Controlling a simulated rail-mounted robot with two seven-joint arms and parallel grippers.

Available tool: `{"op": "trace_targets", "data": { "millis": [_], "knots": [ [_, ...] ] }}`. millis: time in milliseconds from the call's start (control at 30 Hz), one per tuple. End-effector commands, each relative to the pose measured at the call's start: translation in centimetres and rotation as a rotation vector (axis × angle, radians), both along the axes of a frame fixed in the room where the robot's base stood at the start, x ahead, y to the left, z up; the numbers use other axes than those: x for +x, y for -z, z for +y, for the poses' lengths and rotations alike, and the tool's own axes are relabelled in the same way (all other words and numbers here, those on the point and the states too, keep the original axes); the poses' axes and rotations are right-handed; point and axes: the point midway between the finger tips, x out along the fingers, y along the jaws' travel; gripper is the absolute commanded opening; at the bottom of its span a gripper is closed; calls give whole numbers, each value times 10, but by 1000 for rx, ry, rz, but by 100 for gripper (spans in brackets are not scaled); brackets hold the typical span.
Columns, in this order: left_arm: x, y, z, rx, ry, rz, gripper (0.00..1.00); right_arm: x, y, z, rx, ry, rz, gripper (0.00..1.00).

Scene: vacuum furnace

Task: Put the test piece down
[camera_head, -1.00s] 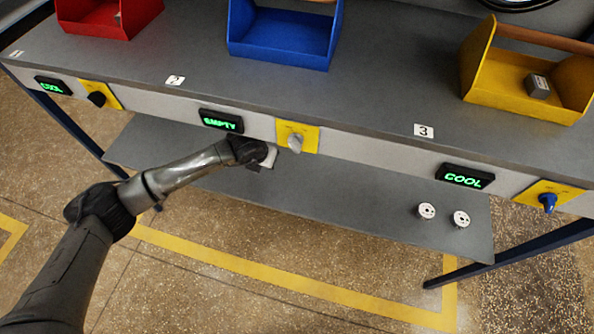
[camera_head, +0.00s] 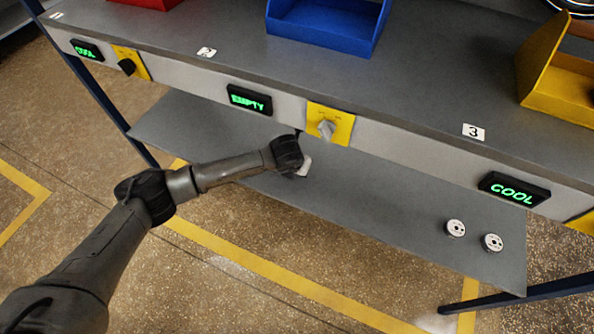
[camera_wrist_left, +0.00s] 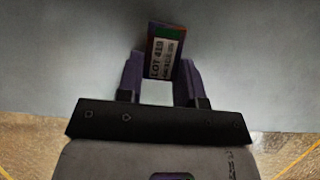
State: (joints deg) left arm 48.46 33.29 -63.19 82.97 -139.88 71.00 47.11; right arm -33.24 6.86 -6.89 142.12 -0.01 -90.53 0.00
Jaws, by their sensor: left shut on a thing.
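The test piece (camera_wrist_left: 166,48) is a small dark block with a reddish edge and a white label reading LOT 419 in the left wrist view. My left gripper (camera_wrist_left: 162,75) is shut on it, and its far end sticks out past the fingertips. A grey surface lies behind the piece; I cannot tell whether they touch. In the head view my left gripper (camera_head: 301,166) is over the lower shelf (camera_head: 375,210), below the bench front, and the piece is mostly hidden there. My right gripper is not in view.
Above stands the bench top (camera_head: 400,90) with a blue bin (camera_head: 325,25) and a yellow carrier (camera_head: 560,75). A grey knob on a yellow plate (camera_head: 343,128) and an EMPTY display (camera_head: 249,100) are near the gripper. Two white discs (camera_head: 474,235) sit on the shelf's right; its middle is clear.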

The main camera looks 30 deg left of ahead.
Motion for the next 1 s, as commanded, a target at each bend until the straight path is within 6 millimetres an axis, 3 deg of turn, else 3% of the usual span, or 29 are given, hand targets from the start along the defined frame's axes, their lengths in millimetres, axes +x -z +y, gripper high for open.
{"op": "trace_targets", "data": {
  "millis": [67,467,500,733,1000],
  "knots": [
    [0,9,0,-1,0,-2,2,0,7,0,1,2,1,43],
    [0,12,0,0,1,-2,2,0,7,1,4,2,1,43],
    [0,11,0,-1,1,-1,38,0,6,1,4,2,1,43],
    [0,11,0,-1,1,0,59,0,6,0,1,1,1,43],
    [0,8,0,-1,1,-1,59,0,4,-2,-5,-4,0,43]
  ]
}}
